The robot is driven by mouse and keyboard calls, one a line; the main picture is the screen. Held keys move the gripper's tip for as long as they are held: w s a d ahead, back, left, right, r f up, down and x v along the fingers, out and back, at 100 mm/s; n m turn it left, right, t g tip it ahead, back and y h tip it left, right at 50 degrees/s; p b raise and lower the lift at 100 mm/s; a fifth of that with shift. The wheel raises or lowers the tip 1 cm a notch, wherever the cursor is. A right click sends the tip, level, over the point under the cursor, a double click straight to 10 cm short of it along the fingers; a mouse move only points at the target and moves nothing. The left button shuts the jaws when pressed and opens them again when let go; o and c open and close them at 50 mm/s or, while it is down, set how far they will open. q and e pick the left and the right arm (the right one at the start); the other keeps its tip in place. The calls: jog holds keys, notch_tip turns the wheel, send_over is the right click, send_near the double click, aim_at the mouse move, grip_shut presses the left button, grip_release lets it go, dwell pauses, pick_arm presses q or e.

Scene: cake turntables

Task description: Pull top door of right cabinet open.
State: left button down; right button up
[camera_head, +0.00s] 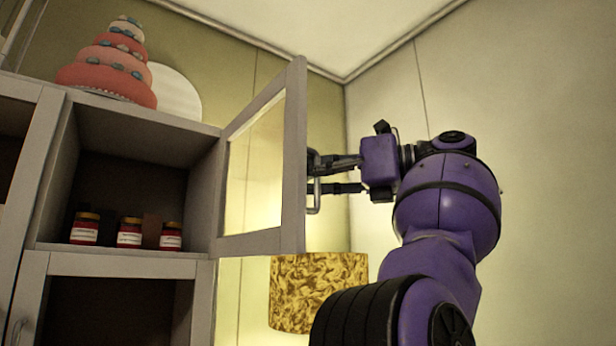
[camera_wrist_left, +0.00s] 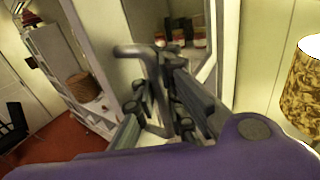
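The top door (camera_head: 294,160) of the cabinet is a grey frame with a pane, standing swung well out from the cabinet (camera_head: 120,263) on its right side. Its metal bar handle (camera_head: 317,197) is on the door's outer face, and the handle also shows in the left wrist view (camera_wrist_left: 155,75). My left gripper (camera_head: 326,176) is at the handle. Its fingers are spread, and the handle bar passes between them in the left wrist view (camera_wrist_left: 165,108). Whether a finger touches the bar is not clear. My right gripper is not in view.
Several red jars (camera_head: 129,233) stand inside the open upper compartment. A tiered pink cake (camera_head: 108,75) and a white round plate (camera_head: 175,93) are on the cabinet top. A yellow patterned lampshade (camera_head: 318,292) is below the door, close to my arm.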

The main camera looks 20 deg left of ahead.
pick_arm(q)
jog(key=c, duration=2.2)
grip_release()
jog(key=shift+d+f, duration=0.15)
jog(key=shift+d, duration=0.3)
jog(key=o, duration=0.4)
jog(key=shift+s+d, duration=0.15)
jog(key=shift+d, duration=0.35)
jog(key=shift+a, duration=0.55)
jog(key=shift+d, duration=0.1)
jog(key=shift+r, duration=0.2)
